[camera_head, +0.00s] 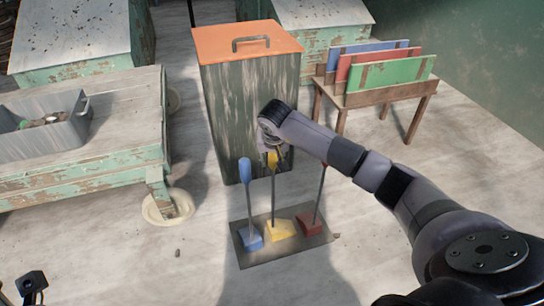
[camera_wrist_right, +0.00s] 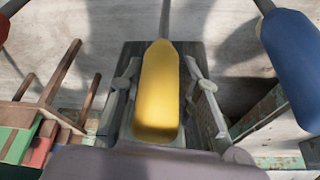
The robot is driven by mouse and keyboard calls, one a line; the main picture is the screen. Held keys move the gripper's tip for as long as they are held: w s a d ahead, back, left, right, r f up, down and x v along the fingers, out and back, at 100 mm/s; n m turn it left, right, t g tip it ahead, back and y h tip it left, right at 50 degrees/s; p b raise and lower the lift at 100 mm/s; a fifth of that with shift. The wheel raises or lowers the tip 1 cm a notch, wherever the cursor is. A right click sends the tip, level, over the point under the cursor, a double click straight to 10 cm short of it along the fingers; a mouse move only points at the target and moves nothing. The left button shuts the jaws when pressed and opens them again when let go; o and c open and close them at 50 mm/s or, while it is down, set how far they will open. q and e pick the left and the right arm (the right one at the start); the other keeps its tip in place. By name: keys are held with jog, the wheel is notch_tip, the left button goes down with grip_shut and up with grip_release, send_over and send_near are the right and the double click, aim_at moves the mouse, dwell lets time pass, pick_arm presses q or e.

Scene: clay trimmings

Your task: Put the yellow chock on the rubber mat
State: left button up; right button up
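The yellow chock (camera_head: 280,229) is a wedge block with a long upright rod and a yellow grip on top. It stands between the blue chock (camera_head: 250,239) and the red chock (camera_head: 309,223) on a dark flat sheet (camera_head: 262,259). I cannot tell whether this sheet is the rubber mat; no other mat shows. My right gripper (camera_head: 272,152) is at the top of the yellow chock's rod. In the wrist view its open fingers (camera_wrist_right: 162,88) stand either side of the yellow grip (camera_wrist_right: 158,95), with gaps visible. My left gripper (camera_head: 32,285) shows only partly, at the lower left.
A bin with an orange lid (camera_head: 246,42) stands just behind the chocks. A wooden rack (camera_head: 378,95) holds coloured boards at the right. A worn wheeled table (camera_head: 110,150) with a grey tray (camera_head: 45,140) is at the left. The floor right of the sheet looks clear.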

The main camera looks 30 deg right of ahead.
jog(key=shift+o, duration=1.2)
